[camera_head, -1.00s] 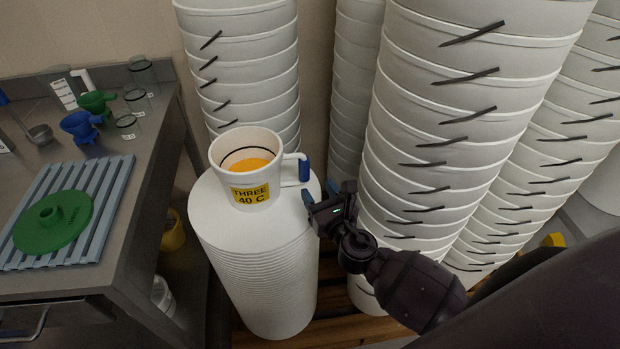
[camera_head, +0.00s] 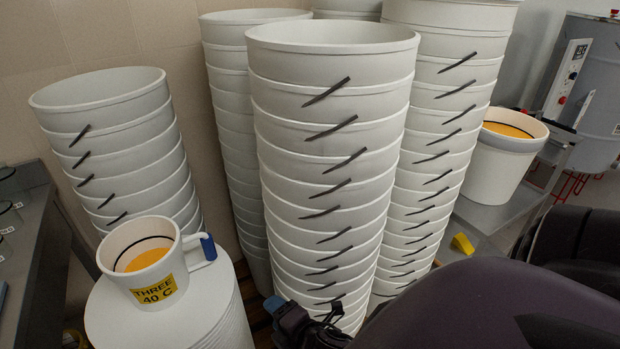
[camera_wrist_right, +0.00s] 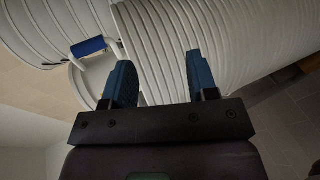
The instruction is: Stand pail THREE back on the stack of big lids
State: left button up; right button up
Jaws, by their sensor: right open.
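Pail THREE (camera_head: 150,280) is a white pail with orange contents and a yellow label reading "THREE 40 C". It stands upright on top of the stack of big lids (camera_head: 215,315), at the lower left of the head view. Its handle, with a blue grip, points right; the blue grip also shows in the right wrist view (camera_wrist_right: 88,47). My right gripper (camera_head: 298,315) is at the bottom middle of the head view, apart from the pail and to its right. In the right wrist view its fingers (camera_wrist_right: 162,82) are open with nothing held between them. My left gripper is out of view.
Tall stacks of white buckets (camera_head: 330,150) stand close behind and right of the lids. Another white pail with orange contents (camera_head: 500,165) stands on a grey surface at right, near a grey tank (camera_head: 590,90). A workbench edge (camera_head: 45,250) lies at left.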

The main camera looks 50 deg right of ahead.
jog(key=s+f+m+g, duration=0.1)
jog(key=s+m, duration=0.3)
jog(key=m, duration=0.4)
jog(key=s+d+f+m+g, duration=0.1)
jog(key=s+f+m, duration=0.2)
jog(key=m, duration=0.5)
jog(key=shift+s+d+f+m+y, duration=0.15)
jog(key=shift+s+f+m+y, duration=0.2)
jog(key=shift+s, duration=0.45)
